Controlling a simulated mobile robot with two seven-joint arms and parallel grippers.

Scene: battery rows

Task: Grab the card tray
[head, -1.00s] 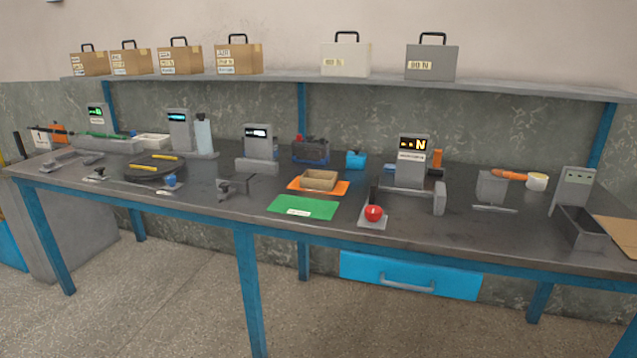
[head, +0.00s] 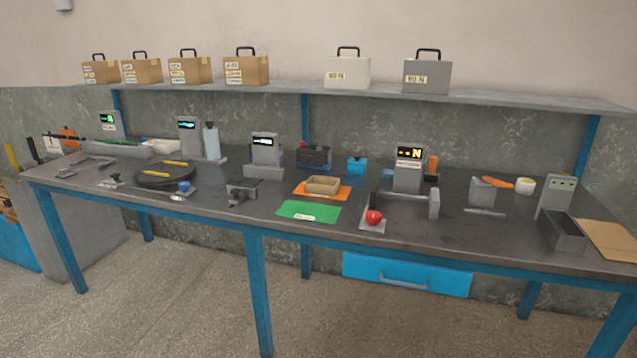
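A small light-brown tray (head: 322,185), which looks like the card tray, sits on an orange mat (head: 336,195) in the middle of the dark workbench. It is open at the top, and its inside looks empty, though it is small in view. A green mat (head: 308,211) with a white label lies in front of it. Neither of my grippers is in view.
A red ball-shaped knob (head: 374,217) on a grey plate stands to the right of the green mat. A grey display unit (head: 408,168) stands behind it. The floor in front is clear.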

